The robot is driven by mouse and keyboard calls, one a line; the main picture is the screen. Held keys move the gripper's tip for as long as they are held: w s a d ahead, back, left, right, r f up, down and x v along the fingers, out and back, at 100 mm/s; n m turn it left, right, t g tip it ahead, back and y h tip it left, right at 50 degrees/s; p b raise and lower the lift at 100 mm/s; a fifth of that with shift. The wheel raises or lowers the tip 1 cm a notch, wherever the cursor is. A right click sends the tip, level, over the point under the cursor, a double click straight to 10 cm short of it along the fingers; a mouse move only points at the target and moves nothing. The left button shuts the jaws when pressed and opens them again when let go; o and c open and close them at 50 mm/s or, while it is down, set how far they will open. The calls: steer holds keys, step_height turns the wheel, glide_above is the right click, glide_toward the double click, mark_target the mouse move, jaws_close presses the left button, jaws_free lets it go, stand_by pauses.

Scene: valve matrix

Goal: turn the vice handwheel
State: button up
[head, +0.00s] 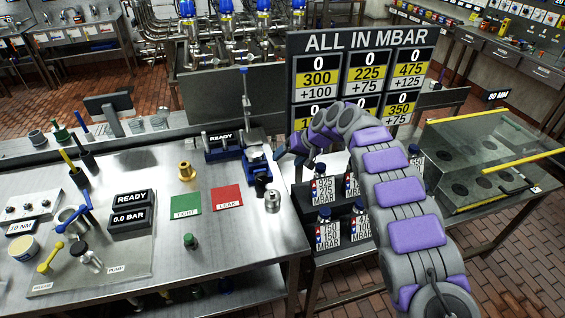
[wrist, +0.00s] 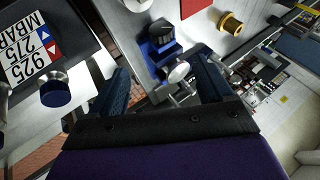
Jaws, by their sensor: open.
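The blue vice (head: 258,163) stands near the right edge of the steel bench in the head view. In the wrist view the blue vice body (wrist: 160,52) lies just beyond my fingers, with a dark block on top. A round silver piece that looks like its handwheel (wrist: 178,72) faces me, nearer the right finger. My gripper (wrist: 163,85) is open, with one dark finger on each side of the picture and the wheel between them. I cannot tell whether either finger touches it. In the head view my gripper (head: 283,152) is beside the vice, its fingers partly hidden by my arm.
A brass fitting (head: 186,171), green card (head: 187,205) and red card (head: 227,198) lie on the bench left of the vice. A silver cylinder (head: 272,201) stands at the bench edge. A rack of labelled blue-capped items (head: 325,226) is under my arm.

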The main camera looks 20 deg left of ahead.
mark_target(263, 179)
steer(key=shift+d+r, duration=0.2)
steer(key=shift+n+t+h, duration=0.3)
steer(key=shift+t+h, duration=0.2)
steer(key=shift+h, duration=0.4)
steer(key=a+x, duration=0.1)
steer(key=x, duration=0.4)
steer(key=s+x, duration=0.1)
steer(key=x, duration=0.5)
steer(key=s+a+r+x, duration=0.1)
steer(key=x, duration=0.4)
steer(key=shift+a+f, duration=0.3)
steer(key=shift+a, duration=0.2)
steer(key=c, duration=1)
steer(key=shift+d+p, duration=0.1)
steer(key=shift+p, duration=0.3)
steer(key=shift+c, duration=0.3)
